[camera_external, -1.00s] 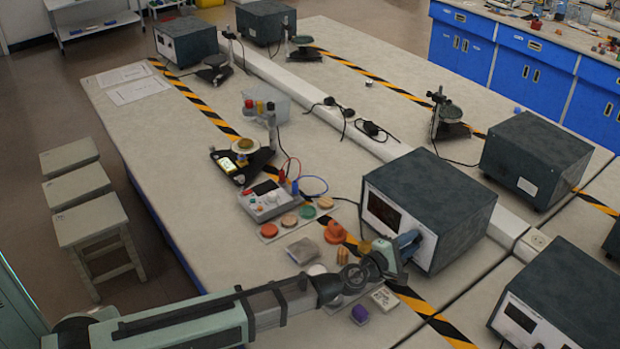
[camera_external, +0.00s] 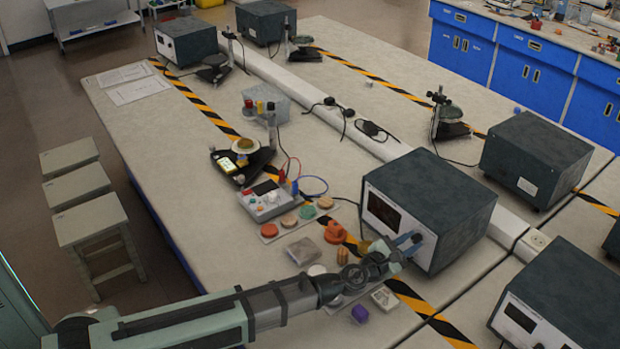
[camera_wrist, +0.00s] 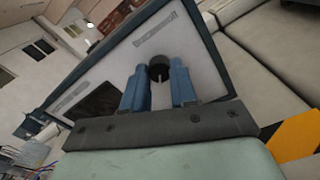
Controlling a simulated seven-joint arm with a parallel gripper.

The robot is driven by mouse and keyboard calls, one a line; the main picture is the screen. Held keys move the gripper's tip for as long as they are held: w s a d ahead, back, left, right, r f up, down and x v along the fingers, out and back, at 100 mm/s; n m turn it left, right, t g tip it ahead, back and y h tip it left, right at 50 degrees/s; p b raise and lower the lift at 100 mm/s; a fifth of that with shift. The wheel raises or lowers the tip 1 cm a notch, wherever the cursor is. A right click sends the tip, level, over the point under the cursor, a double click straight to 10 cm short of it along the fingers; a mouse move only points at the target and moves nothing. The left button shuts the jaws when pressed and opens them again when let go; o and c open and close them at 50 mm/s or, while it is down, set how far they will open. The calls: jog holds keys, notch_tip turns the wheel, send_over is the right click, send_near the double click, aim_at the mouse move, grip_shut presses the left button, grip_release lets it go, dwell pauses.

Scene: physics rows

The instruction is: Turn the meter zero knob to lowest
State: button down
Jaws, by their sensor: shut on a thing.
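The meter is a dark grey box (camera_external: 440,190) with a pale front panel and a dark display (camera_external: 383,209). Its black round knob (camera_wrist: 159,66), with a light mark on it, shows on the panel in the wrist view. My gripper (camera_external: 411,243) is at the right part of the panel. In the wrist view its blue fingers (camera_wrist: 159,76) are on either side of the knob, shut on it. The fingers hide the knob in the external view.
A small instrument (camera_external: 268,200) with wires stands left of the meter. Another dark box (camera_external: 560,300) stands at right.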

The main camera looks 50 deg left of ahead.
dwell(0.3)
jog(key=c, duration=0.9)
grip_release()
jog(key=shift+s, duration=0.15)
jog(key=s, duration=0.7)
jog(key=shift+s, duration=0.15)
